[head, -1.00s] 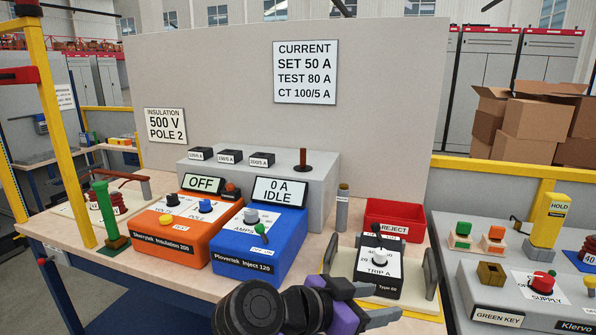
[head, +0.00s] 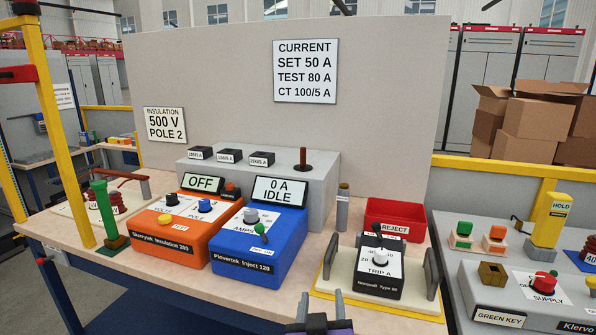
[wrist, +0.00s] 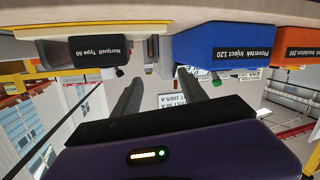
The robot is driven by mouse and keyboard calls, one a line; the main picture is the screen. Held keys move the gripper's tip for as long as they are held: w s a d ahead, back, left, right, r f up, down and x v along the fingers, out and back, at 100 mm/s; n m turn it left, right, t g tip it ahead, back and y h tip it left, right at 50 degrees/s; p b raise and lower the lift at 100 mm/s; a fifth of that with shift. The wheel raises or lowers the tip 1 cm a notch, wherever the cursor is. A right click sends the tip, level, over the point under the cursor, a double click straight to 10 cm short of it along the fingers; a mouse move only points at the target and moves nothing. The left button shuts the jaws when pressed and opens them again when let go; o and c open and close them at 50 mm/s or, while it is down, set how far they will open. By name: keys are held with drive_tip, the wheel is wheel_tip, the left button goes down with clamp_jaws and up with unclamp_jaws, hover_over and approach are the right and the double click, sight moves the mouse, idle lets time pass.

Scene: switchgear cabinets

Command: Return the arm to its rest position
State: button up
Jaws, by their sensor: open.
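My gripper (head: 323,310) shows at the bottom edge of the head view, with its two dark fingers pointing up and apart. It is open and empty, in front of the bench's front edge. In the wrist view, which looks upside down, my gripper (wrist: 163,97) has its fingers spread with nothing between them. Most of my arm is out of the head view.
The bench holds an orange insulation tester (head: 172,240), a blue injector (head: 255,250) reading 0 A IDLE, a black trip unit (head: 379,275) on a yellow-edged base, and a red reject bin (head: 394,219). A grey panel (head: 492,305) stands at right.

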drive_tip(key=s+d+f+n+t+y, duration=0.1)
drive_tip(key=s+d+f+n+y, duration=0.15)
drive_tip(key=s, duration=0.45)
drive_tip(key=s+d+f+n+y, duration=0.1)
drive_tip(key=s+f+y, duration=0.1)
drive_tip(key=s+f, duration=0.35)
drive_tip(key=s+d+m+h, duration=0.1)
drive_tip(key=s+d, duration=0.3)
drive_tip(key=s, duration=0.6)
drive_tip(key=s+d+m+g+h, duration=0.1)
drive_tip(key=s+d, duration=0.3)
drive_tip(key=s, duration=0.7)
drive_tip(key=s+d+m+g+h, duration=0.1)
drive_tip(key=s+d, duration=0.3)
drive_tip(key=s, duration=0.7)
drive_tip(key=shift+s+r+m, duration=0.15)
drive_tip(key=shift+s+m, duration=0.05)
drive_tip(key=shift+m, duration=0.55)
